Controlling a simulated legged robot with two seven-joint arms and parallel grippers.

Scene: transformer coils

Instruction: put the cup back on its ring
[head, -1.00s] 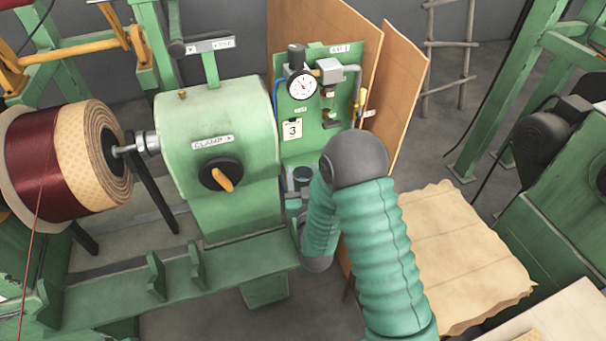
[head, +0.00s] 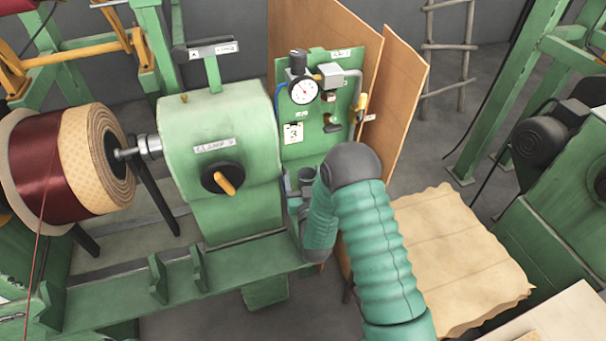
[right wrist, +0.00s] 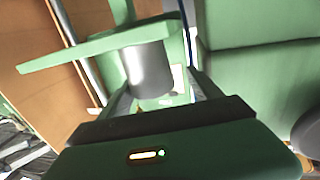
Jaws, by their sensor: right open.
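The grey metal cup (right wrist: 148,72) shows in the right wrist view as a smooth cylinder just under a flat green bracket (right wrist: 95,47). The ring itself cannot be made out, so I cannot tell whether the cup sits in it. In the head view the cup (head: 306,176) is small, below the gauge panel and partly hidden by my right arm. My right gripper (right wrist: 163,92) is open, its two fingers reaching toward the cup with a gap on the right side. In the head view the right gripper (head: 296,203) is mostly hidden behind my teal sleeve. My left gripper is not in view.
A green clamp housing (head: 222,140) with an orange-handled knob stands left of the cup. The gauge panel (head: 320,125) is behind it, with wooden boards (head: 398,105) to its right. A wound coil (head: 65,165) is at the far left. A tan sheet-covered stack (head: 460,255) lies at right.

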